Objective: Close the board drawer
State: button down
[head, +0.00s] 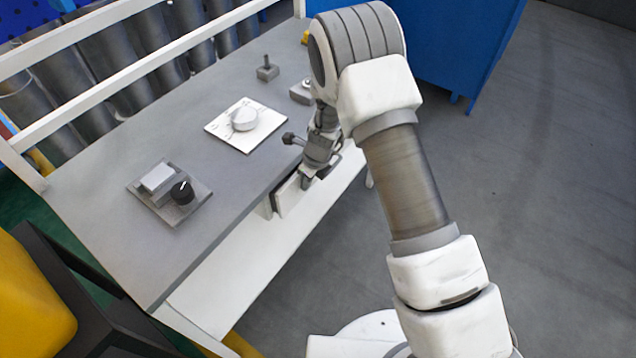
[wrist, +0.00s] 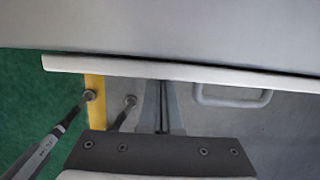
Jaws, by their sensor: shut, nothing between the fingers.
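The board drawer (head: 292,198) sits under the front edge of the grey worktop in the head view. Its white front stands a little out from the table, with a dark gap at its left end. In the wrist view the drawer's pale top edge (wrist: 120,68) crosses the picture, and a grey loop handle (wrist: 232,98) shows on its near side. My gripper (head: 305,182) is shut and empty at the drawer front. Its fingers also show in the wrist view (wrist: 162,95), left of the handle, close to the front. I cannot tell whether they touch it.
The worktop (head: 215,195) carries a white dial plate (head: 245,124), a plate with a black knob (head: 170,193) and small fixtures (head: 267,70) near its back. A blue cabinet (head: 455,40) stands behind. The grey floor to the right is clear.

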jog(key=shift+w+a, duration=0.5)
jog(key=shift+a, duration=0.3)
